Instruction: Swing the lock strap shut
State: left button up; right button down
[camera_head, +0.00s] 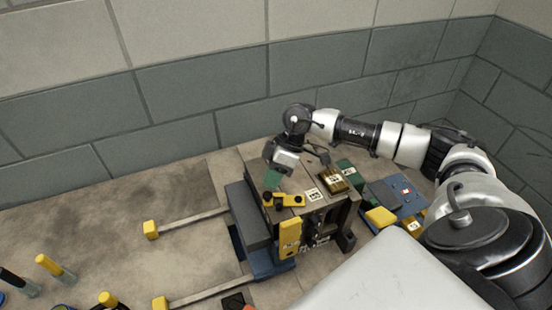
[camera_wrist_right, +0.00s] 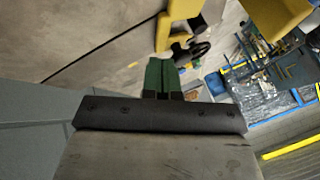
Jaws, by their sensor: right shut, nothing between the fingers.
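The mould (camera_head: 328,212) is a grey block standing on the floor area in the middle of the head view. A yellow strap (camera_head: 292,201) with black knobs lies across its top left edge; I take it to be the lock strap. In the right wrist view the yellow strap (camera_wrist_right: 176,28) and a black knob (camera_wrist_right: 192,53) show just beyond the fingertips. My right gripper (camera_head: 273,179) has green fingers, shut and empty, just above and behind the strap's left end. Its fingers also show in the wrist view (camera_wrist_right: 162,75). I cannot tell whether they touch the strap. My left gripper is not in view.
A yellow plate (camera_head: 289,238) stands on the mould's front side. A dark grey block (camera_head: 247,215) adjoins it on the left, with yellow-tipped rails (camera_head: 190,224) reaching left. Blue plates and a yellow block (camera_head: 380,217) lie at right. The wall is close behind.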

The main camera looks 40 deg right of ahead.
aim_at(268, 197)
jog(key=shift+s+a, duration=0.15)
jog(key=shift+s, duration=0.05)
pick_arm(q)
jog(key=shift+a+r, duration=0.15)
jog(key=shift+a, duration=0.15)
pick_arm(e)
jog(key=shift+f, duration=0.1)
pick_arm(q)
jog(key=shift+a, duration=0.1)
pick_arm(e)
jog(key=shift+s+a+r+n+g+p, duration=0.2)
jog(key=shift+a+n+g+p, duration=0.2)
jog(key=shift+n+p, duration=0.2)
jog(key=shift+s+a+n+g+p, duration=0.2)
jog(key=shift+a+n+g+p, duration=0.15)
jog(key=shift+n, duration=0.25)
jog(key=shift+s+a+n+g+h+p, duration=0.2)
jog(key=shift+s+n+g+h+p, duration=0.1)
jog(key=shift+n, duration=0.4)
jog(key=shift+s+a+f+n+g, duration=0.2)
jog(key=shift+s+a+n+g, duration=0.05)
jog(key=shift+n, duration=0.35)
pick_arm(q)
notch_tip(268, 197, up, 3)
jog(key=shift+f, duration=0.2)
pick_arm(e)
jog(key=shift+d, duration=0.1)
